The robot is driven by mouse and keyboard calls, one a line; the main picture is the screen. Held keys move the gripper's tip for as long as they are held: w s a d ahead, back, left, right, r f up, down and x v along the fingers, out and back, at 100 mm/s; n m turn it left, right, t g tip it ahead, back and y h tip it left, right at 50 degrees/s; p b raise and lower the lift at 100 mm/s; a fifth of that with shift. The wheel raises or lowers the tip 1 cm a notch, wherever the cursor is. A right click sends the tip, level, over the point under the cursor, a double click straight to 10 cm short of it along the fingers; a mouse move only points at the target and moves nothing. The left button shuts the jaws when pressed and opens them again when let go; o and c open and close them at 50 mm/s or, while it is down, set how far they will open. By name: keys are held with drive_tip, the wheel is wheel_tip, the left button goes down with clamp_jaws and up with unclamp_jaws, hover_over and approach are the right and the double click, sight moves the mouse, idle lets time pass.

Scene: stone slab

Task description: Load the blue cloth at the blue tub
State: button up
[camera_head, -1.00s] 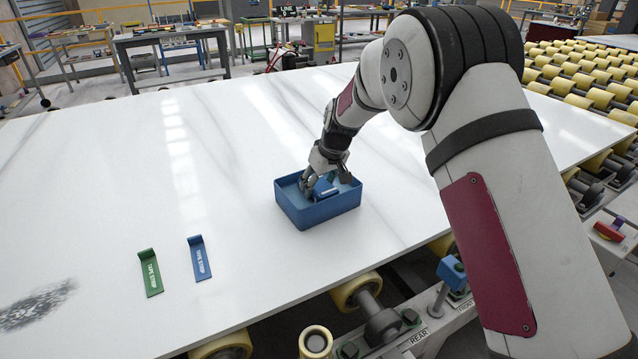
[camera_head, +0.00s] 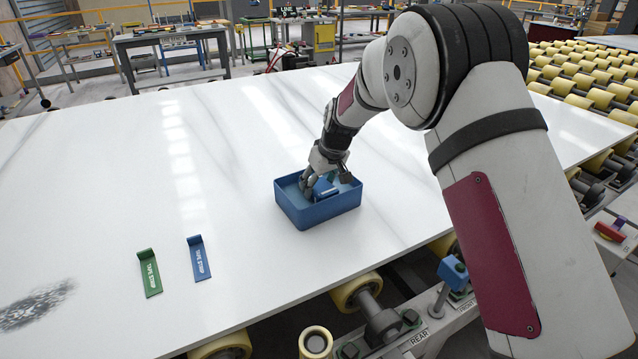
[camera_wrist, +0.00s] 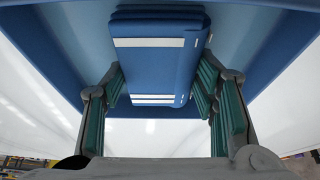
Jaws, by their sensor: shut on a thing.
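The blue cloth is a folded blue bundle with white stripes (camera_wrist: 155,65). In the head view the cloth (camera_head: 325,189) is inside the blue tub (camera_head: 318,213), which sits on the white slab. My gripper (camera_head: 325,183) reaches down into the tub. In the wrist view my gripper (camera_wrist: 160,90) has its green-padded fingers on either side of the cloth, shut on it. The tub's blue interior (camera_wrist: 255,40) surrounds the cloth at the top of that view. The cloth's underside is hidden, so I cannot tell whether it touches the tub floor.
A dark smudge marks the slab at far left. Yellow rollers (camera_head: 357,290) run below the front edge. The slab's middle left is clear.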

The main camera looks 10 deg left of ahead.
sight(320, 185)
drive_tip(key=shift+r+p, duration=0.75)
drive_tip(key=shift+r, duration=2.75)
drive_tip(key=shift+d, duration=0.1)
